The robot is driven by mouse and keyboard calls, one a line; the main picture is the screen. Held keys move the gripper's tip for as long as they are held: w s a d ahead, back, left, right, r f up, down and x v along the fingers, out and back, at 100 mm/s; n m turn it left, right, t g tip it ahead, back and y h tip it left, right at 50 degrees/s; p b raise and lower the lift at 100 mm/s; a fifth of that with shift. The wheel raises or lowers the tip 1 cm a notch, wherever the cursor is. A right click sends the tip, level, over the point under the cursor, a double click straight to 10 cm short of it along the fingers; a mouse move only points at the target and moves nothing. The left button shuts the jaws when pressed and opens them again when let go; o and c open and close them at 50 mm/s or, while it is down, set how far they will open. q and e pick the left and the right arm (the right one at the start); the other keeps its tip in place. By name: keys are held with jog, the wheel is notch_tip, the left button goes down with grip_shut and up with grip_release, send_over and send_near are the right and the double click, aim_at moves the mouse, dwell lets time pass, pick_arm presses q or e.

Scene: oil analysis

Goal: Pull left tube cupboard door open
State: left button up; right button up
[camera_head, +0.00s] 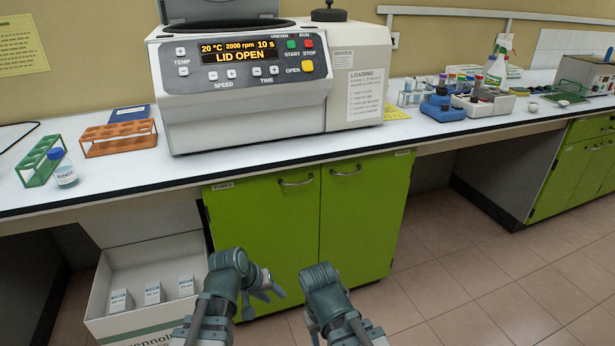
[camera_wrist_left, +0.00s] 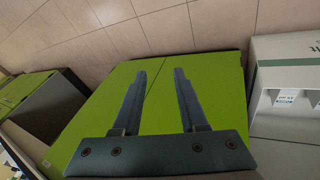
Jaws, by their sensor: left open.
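The green cupboard under the bench has two doors, both shut in the head view. The left door (camera_head: 262,225) carries a small label at its top left and a curved metal handle (camera_head: 296,182) near its top right corner. The right door (camera_head: 362,225) has its own handle (camera_head: 345,171) near its top left. My left gripper (camera_head: 268,285) is low in front of the left door, below its handle. In the left wrist view its two fingers (camera_wrist_left: 158,72) are apart and empty, with green cupboard front (camera_wrist_left: 158,105) behind them. No handle shows there. My right arm is in front of the doors; its fingers are hidden.
A centrifuge (camera_head: 240,85) with its lid open stands on the bench (camera_head: 385,140) above. An open white carton (camera_head: 105,272) with small boxes is on the floor left of the cupboard. Tiled floor (camera_head: 480,290) is clear to the right.

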pick_arm(q)
jog(key=w+d+r+n+t+h+p, duration=0.1)
jog(key=w+d+r+n+t+h, duration=0.15)
jog(key=w+r, duration=0.3)
jog(key=w+d+r+n+t+h, duration=0.1)
jog(key=w+r+n+t+h, duration=0.1)
jog(key=w+r+n+t, duration=0.3)
jog(key=n+t, duration=0.3)
jog(key=n, duration=0.3)
send_near(299, 184)
jog(key=shift+m+y, duration=0.35)
jog(key=shift+y, duration=0.1)
jog(key=b+x, duration=0.1)
jog(key=x, duration=0.9)
jog(key=shift+w+d+r+b, duration=0.1)
jog(key=shift+w+d+b, duration=0.1)
jog(key=shift+b, duration=0.15)
jog(key=shift+s, duration=0.1)
jog(key=shift+c, duration=0.3)
grip_shut()
